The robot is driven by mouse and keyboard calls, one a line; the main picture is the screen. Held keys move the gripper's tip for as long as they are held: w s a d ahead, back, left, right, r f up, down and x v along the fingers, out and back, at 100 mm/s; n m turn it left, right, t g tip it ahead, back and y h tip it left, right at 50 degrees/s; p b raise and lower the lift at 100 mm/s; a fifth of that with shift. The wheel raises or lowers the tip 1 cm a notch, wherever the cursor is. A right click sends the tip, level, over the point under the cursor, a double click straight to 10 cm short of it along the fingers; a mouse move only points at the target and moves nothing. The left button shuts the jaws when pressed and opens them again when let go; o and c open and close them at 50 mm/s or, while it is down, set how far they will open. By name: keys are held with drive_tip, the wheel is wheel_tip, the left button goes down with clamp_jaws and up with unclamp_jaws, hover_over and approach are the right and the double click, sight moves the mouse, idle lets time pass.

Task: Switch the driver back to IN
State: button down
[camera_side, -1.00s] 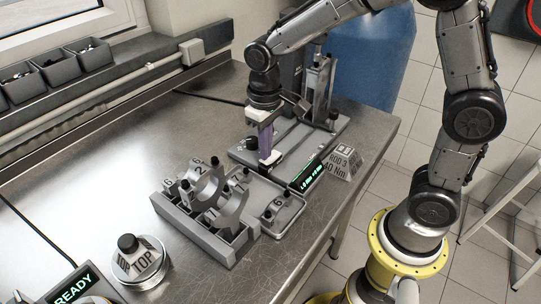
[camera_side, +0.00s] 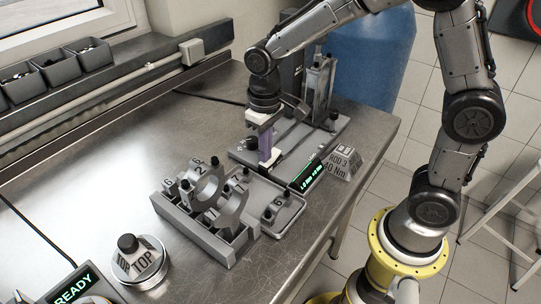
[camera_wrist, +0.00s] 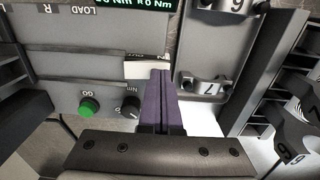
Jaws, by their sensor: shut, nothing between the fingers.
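My gripper (camera_side: 266,158) points down over the near part of the grey station on the bench. In the wrist view its purple fingers (camera_wrist: 162,78) are together with nothing between them. Their tips are beside a small white lettered piece (camera_wrist: 148,67) on the station's panel, which may be the driver's switch. A black knob (camera_wrist: 130,105) marked Nm and a green GO button (camera_wrist: 88,107) sit on the same panel. The station's display (camera_side: 307,178) shows green text.
A rack (camera_side: 205,220) with numbered caps stands left of the station. A tray (camera_side: 287,212) holds numbered caps close by. A ROD 3 40 Nm block (camera_side: 341,163) is to the right. A TOP-marked piston (camera_side: 140,262) sits front left. Bare bench lies at the left.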

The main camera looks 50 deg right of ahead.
wheel_tip(320, 180, up, 7)
drive_tip(key=shift+f, duration=0.15)
idle(0.6)
drive_tip(key=s+d+r+t, duration=0.4)
drive_tip(key=s+r, duration=0.4)
drive_tip(key=s, duration=0.2)
drive_tip(key=s+d+f+t, duration=0.1)
drive_tip(key=s+f, duration=0.2)
drive_tip(key=s, duration=0.5)
drive_tip(key=shift+s+f+t, duration=0.2)
drive_tip(key=shift+f+t, duration=0.1)
drive_tip(key=shift+f, duration=0.05)
